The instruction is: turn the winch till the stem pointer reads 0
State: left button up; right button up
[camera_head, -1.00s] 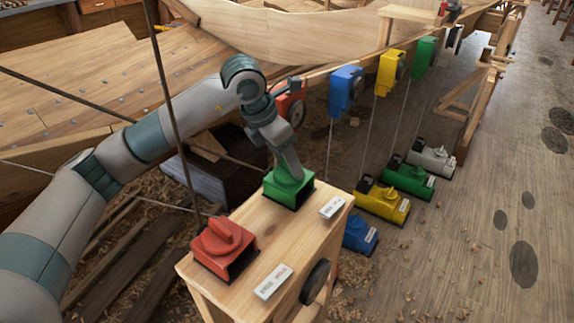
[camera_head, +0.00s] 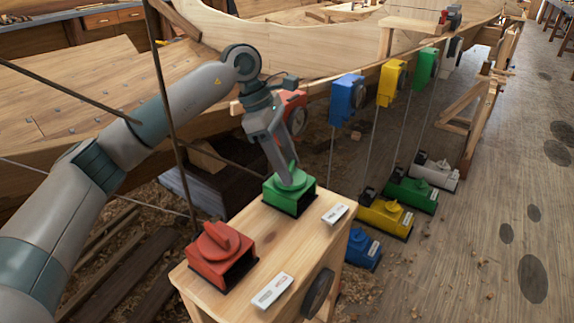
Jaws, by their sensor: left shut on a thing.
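My left gripper (camera_head: 290,178) points down and is shut on the green knob (camera_head: 298,182) on top of a green box (camera_head: 291,199). The jaws hide part of the knob. This box sits on the far part of a wooden stand (camera_head: 236,295). A red box (camera_head: 220,262) with a red knob (camera_head: 221,238) is on the near left of the same stand, apart from the gripper. White labels lie beside both boxes. I cannot tell which thing is the winch, and I cannot make out a stem pointer or its reading. My right gripper is not in view.
Blue (camera_head: 347,98), yellow (camera_head: 391,82) and green (camera_head: 425,67) boxes hang along the wooden hull. Cords run down towards knobbed floor boxes, including a yellow one (camera_head: 384,221). A dark wheel (camera_head: 317,293) is on the stand's side. The floor at right is clear.

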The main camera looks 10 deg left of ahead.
pick_arm(q)
jog(key=shift+m, duration=0.5)
jog(key=o, duration=1)
jog(key=shift+o, duration=0.2)
jog(key=shift+r, duration=0.1)
jog(key=v, duration=1.7)
jog(key=shift+w, duration=0.3)
